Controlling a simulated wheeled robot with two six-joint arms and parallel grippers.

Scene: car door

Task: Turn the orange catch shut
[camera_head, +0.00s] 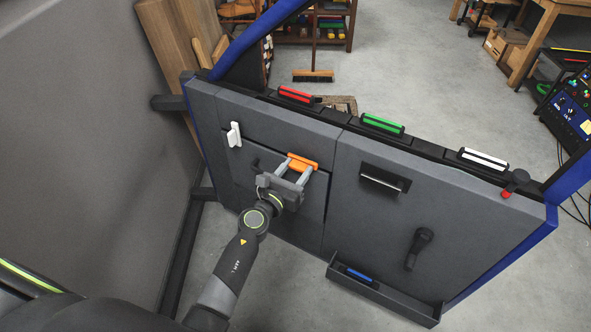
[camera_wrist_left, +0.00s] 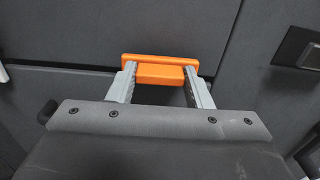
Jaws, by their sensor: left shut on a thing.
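The orange catch (camera_head: 302,161) sits on the grey car door panel (camera_head: 375,225), at the upper right corner of a small hatch (camera_head: 245,165). In the left wrist view the orange catch (camera_wrist_left: 160,66) shows as a wide bar lying level, with a block in front of it. My left gripper (camera_head: 298,168) is shut on the catch. Its two fingers (camera_wrist_left: 166,78) press the block from both sides in the left wrist view. My right gripper is in neither view.
A white catch (camera_head: 234,134) sits left on the panel. Red (camera_head: 296,95), green (camera_head: 382,124) and white (camera_head: 483,158) switches line the top edge. A recessed handle (camera_head: 385,179), a dark crank (camera_head: 418,248) and a pocket with a blue item (camera_head: 357,275) are on the right.

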